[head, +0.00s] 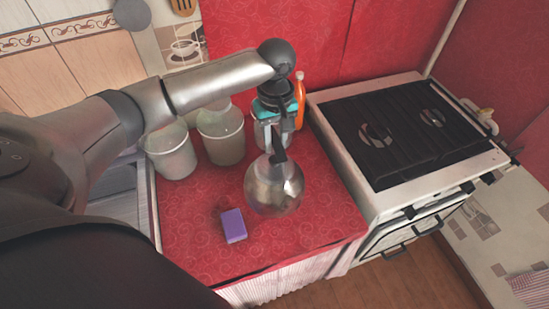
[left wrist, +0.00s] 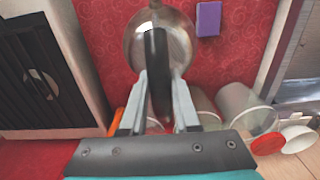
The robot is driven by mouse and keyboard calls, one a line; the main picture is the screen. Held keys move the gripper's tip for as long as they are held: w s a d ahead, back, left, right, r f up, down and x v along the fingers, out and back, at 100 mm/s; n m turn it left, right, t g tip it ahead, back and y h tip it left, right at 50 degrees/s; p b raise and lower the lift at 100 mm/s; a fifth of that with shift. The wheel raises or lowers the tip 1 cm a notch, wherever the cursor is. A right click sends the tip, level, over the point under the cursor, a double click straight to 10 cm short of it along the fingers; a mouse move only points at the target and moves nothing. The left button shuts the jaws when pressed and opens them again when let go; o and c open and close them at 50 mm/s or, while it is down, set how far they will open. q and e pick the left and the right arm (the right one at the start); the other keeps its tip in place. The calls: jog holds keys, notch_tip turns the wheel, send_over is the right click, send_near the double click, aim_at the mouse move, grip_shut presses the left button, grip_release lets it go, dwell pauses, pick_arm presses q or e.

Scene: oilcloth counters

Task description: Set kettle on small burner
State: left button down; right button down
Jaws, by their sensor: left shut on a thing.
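The kettle (head: 273,190) is a shiny round silver vessel over the red counter. In the left wrist view its silver body (left wrist: 180,45) lies beyond the fingers, with its black handle (left wrist: 156,60) between them. My left gripper (head: 278,142) points down from above and is shut on this handle. I cannot tell whether the kettle touches the counter. The stove (head: 405,125) stands to the right, with a black grate over two visible burners, a nearer one (head: 376,136) and a farther one (head: 433,117). I cannot surely tell which is smaller. My right gripper is not in view.
A purple sponge (head: 233,226) lies in front of the kettle. Two pale buckets (head: 171,152) (head: 222,140) stand at the counter's back left. An orange bottle (head: 299,100) stands behind my gripper near the stove. The grate top is clear.

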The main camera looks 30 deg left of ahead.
aim_at(275, 160)
pick_arm(q)
jog(key=shift+w+f+b, duration=0.1)
jog(key=shift+f+b, duration=0.2)
jog(key=shift+f, duration=3)
jog(key=c, duration=0.6)
grip_release()
jog(key=shift+f, duration=0.2)
jog(key=shift+c, duration=0.2)
